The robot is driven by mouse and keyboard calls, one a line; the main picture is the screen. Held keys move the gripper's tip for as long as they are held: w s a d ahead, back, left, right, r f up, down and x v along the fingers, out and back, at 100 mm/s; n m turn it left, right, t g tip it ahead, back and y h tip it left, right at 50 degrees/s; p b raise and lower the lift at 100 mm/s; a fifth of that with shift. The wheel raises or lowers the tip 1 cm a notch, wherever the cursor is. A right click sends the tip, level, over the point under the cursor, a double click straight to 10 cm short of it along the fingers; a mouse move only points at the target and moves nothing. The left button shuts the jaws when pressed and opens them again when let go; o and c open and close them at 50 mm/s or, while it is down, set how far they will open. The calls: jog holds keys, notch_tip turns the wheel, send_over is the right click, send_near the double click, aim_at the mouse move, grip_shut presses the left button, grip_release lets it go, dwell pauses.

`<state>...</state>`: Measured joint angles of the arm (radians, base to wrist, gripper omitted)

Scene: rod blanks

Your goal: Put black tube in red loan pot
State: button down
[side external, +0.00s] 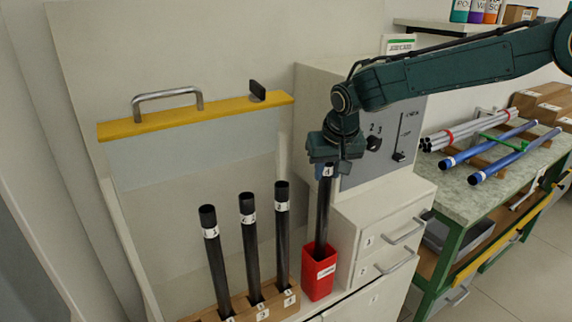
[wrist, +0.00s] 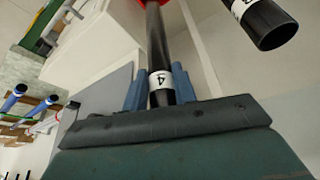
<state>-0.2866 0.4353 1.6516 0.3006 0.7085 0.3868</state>
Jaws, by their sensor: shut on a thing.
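My gripper (side external: 328,168) is shut on the upper end of a black tube (side external: 322,215), just below its top. The tube has a white label marked 4, which also shows between the blue fingers in the wrist view (wrist: 157,50). It stands nearly upright, leaning slightly. Its lower end goes behind the front wall of the red loan pot (side external: 319,278) and looks to be inside it; the pot's floor is hidden. The pot has a white label and stands beside the drawers. A bit of its red shows at the top of the wrist view.
Several-slot wooden rack (side external: 240,309) at the left holds three more labelled black tubes (side external: 247,245), close to the pot. A white drawer unit (side external: 385,235) stands right of the pot. A bench (side external: 470,195) with blue and grey tubes is farther right. A yellow-edged raised sash (side external: 200,118) hangs behind.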

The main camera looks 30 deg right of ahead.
jog(key=shift+f, duration=2.25)
jog(key=c, duration=1.1)
grip_release()
send_near(328, 183)
jog(key=shift+s+r, duration=0.15)
jog(key=shift+r, duration=0.4)
